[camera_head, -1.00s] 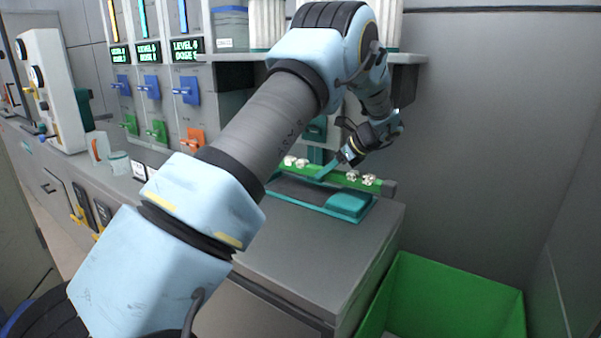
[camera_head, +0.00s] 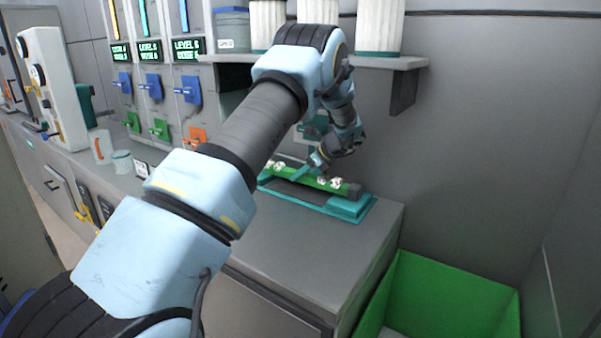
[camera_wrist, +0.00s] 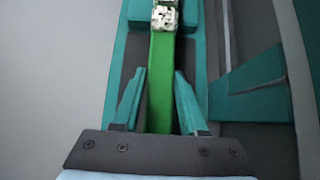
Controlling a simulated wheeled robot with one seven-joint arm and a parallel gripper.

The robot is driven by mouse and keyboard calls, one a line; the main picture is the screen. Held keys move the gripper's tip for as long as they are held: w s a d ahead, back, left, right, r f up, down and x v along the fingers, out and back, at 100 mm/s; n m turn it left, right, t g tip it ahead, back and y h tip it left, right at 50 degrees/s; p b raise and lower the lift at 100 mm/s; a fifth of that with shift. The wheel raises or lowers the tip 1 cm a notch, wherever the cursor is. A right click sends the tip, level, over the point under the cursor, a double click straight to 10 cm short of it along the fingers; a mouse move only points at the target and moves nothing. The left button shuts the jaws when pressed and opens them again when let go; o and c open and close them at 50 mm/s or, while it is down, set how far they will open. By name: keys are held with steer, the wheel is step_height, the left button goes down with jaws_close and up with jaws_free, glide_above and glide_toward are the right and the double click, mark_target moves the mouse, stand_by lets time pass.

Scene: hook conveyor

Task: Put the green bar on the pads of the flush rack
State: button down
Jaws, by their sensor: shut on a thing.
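The green bar (camera_head: 309,180) carries whitish knobbly pieces on top and has a dark end cap at its right. It lies along the teal flush rack (camera_head: 347,210) on the counter, over or on the rack's right pad. Whether it rests on the pads is hard to tell. My gripper (camera_head: 316,163) is shut on the bar near its middle. In the wrist view the green bar (camera_wrist: 161,80) runs between my two teal fingers (camera_wrist: 158,100). The rack (camera_wrist: 193,19) shows beneath and beyond it. The bar's near end is hidden by my gripper.
A grey shelf (camera_head: 400,63) with white ribbed canisters (camera_head: 380,25) hangs above the rack. Dispensers with blue, green and orange levers (camera_head: 195,135) stand left. A green bin (camera_head: 450,300) stands on the floor at right. The counter front (camera_head: 290,250) is clear.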

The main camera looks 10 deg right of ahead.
mark_target(306, 173)
steer(key=shift+c, duration=2.2)
jaws_free()
steer(key=shift+s+d+r, duration=0.1)
steer(key=v, duration=0.1)
steer(key=b+v, duration=0.1)
steer(key=v, duration=0.3)
steer(key=shift+s+d, duration=0.3)
steer(key=shift+d, duration=0.1)
steer(key=s+d+b, duration=0.1)
steer(key=s+d, duration=0.2)
steer(key=s, duration=0.1)
steer(key=s+d+b, duration=0.1)
steer(key=s+d, duration=0.3)
steer(key=shift+d, duration=0.2)
